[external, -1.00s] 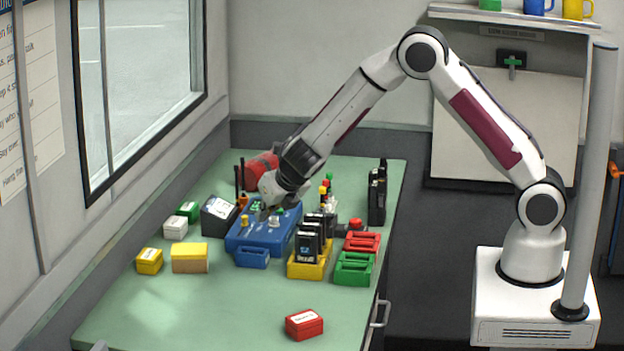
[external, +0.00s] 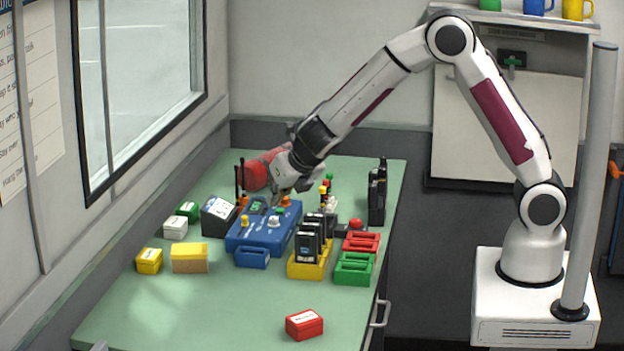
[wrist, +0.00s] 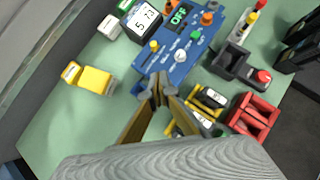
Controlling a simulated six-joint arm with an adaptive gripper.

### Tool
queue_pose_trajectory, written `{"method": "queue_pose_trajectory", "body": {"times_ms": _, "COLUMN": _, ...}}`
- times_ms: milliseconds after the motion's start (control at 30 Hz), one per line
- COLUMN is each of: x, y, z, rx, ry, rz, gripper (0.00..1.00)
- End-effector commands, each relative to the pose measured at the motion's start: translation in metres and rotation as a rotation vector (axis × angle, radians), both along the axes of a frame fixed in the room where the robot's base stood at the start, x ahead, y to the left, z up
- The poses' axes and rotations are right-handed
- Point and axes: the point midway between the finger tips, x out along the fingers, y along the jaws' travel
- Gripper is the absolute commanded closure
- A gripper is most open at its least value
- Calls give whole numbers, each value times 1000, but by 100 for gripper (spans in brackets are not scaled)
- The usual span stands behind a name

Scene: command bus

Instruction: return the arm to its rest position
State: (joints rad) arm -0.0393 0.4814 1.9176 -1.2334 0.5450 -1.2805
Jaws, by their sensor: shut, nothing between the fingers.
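My arm reaches from its white base at the right across to the green table. My gripper (external: 277,190) hangs above the far part of the blue control box (external: 262,236), clear of it, and is empty. In the wrist view my gripper's fingertips (wrist: 158,92) are together over the near edge of the blue box (wrist: 178,68). The box carries a white knob (wrist: 180,56), a green button, orange knobs and a small display with green characters. In the external view the gripper partly hides the red cylinder (external: 254,176) behind it.
A yellow rack (external: 309,268) of black radios, green tray (external: 353,270) and red tray (external: 362,242) stand right of the box. Yellow, white and green boxes lie left. A red box (external: 305,324) sits near the front. Black radios (external: 377,192) stand at the back right.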

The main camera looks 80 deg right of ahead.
Motion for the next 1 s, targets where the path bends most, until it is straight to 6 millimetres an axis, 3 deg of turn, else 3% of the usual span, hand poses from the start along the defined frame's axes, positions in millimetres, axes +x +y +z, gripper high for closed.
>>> {"method": "queue_pose_trajectory", "body": {"times_ms": 567, "x": -5, "y": -1, "z": 7, "rx": 19, "ry": -19, "rz": -33, "gripper": 100}}
{"method": "queue_pose_trajectory", "body": {"times_ms": 767, "x": -24, "y": -4, "z": 31, "rx": 90, "ry": -83, "rz": -154, "gripper": 100}}
{"method": "queue_pose_trajectory", "body": {"times_ms": 1000, "x": -63, "y": -6, "z": 68, "rx": 226, "ry": -197, "rz": -375, "gripper": 100}}
